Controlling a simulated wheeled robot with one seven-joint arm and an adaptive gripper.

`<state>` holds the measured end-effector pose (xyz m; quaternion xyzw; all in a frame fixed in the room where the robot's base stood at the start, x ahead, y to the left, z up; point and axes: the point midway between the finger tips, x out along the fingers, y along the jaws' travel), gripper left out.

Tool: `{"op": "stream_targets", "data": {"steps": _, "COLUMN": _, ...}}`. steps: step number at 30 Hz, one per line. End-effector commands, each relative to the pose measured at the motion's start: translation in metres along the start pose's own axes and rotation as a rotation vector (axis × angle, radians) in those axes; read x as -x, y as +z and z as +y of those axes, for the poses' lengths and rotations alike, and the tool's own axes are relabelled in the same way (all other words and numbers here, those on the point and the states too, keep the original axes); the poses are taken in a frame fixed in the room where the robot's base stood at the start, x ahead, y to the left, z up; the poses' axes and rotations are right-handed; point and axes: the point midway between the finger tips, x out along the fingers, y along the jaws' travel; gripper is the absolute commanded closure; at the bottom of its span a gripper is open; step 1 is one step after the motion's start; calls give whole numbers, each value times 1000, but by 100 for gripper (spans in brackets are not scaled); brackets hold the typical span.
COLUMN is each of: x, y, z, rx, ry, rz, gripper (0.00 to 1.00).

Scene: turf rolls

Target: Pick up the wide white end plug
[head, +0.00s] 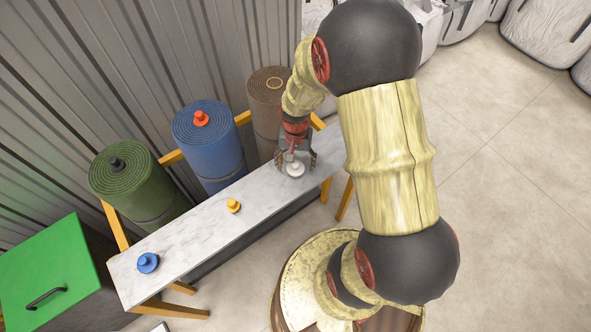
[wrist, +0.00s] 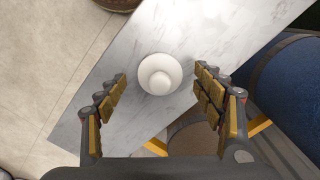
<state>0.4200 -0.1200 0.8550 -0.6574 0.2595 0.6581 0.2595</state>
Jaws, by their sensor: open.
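The wide white end plug (head: 295,169) stands upright on the marble-topped bench, near the bench's far right end in the head view. In the wrist view the white plug (wrist: 160,74) shows from above as a round flange with a smaller knob on it. My gripper (head: 294,160) is over the plug, pointing down. In the wrist view my gripper (wrist: 162,80) is open, one finger on each side of the plug, with a gap on both sides. I cannot tell the exact height of the fingertips above the marble.
A yellow plug (head: 233,206) and a blue plug (head: 148,263) stand further along the marble bench (head: 190,232). Behind it stand green (head: 130,185), blue (head: 208,147) and brown (head: 268,97) rolls. An orange plug (head: 201,119) sits on the blue roll, a black plug (head: 116,163) on the green.

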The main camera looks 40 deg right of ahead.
Motion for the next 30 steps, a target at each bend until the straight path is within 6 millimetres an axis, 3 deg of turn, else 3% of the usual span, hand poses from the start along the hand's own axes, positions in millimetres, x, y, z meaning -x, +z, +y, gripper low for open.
{"op": "stream_targets", "data": {"steps": 8, "x": -5, "y": 0, "z": 0, "rx": 0, "ry": 0, "rz": 0, "gripper": 32}}
{"op": "stream_targets", "data": {"steps": 30, "x": -5, "y": 0, "z": 0, "rx": 0, "ry": 0, "rz": 0, "gripper": 74}}
